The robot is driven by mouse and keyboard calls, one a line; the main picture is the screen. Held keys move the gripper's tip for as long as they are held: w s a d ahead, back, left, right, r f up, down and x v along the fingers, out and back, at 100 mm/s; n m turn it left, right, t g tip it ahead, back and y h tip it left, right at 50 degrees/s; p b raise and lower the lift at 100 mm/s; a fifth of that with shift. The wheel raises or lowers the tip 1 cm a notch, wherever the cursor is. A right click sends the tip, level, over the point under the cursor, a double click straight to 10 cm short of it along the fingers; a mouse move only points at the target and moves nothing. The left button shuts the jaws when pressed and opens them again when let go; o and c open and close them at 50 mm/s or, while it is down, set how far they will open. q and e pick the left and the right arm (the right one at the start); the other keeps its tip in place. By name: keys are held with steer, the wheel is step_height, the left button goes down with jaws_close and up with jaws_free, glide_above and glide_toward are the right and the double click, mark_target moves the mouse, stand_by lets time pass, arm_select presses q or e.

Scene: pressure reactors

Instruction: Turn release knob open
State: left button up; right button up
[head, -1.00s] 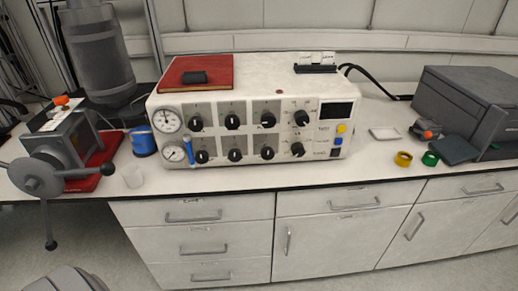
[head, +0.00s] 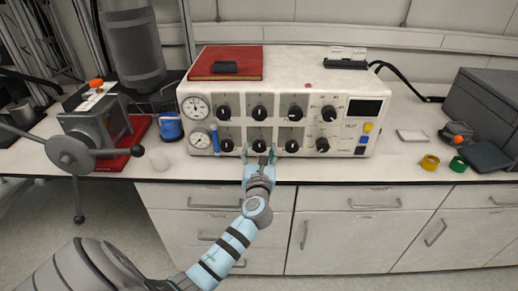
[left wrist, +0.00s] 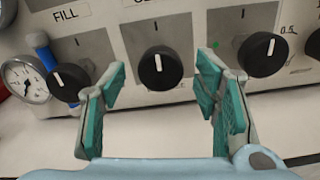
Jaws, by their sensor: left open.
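The control box (head: 290,62) has two rows of black knobs on its front. My left gripper (head: 260,156) is open and empty at the lower row, in front of the middle knob (head: 259,145). In the left wrist view this middle knob (left wrist: 160,68) sits between the two teal fingers but beyond their tips, its white mark pointing roughly up. The label above it is cut off, so I cannot read which knob is the release knob. A knob under the label FILL (left wrist: 70,82) is to its left, and another knob (left wrist: 263,55) to its right. My right gripper is not seen.
Two gauges (head: 195,108) and a blue tube (head: 215,139) are at the box's left end. A red book (head: 226,55) lies on top. A blue cup (head: 170,127) and a handwheel device (head: 70,155) stand left. Yellow and green rings (head: 430,162) lie right.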

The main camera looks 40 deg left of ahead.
arm_select(q)
steer(key=shift+x, duration=1.35)
steer(key=c, duration=1.2)
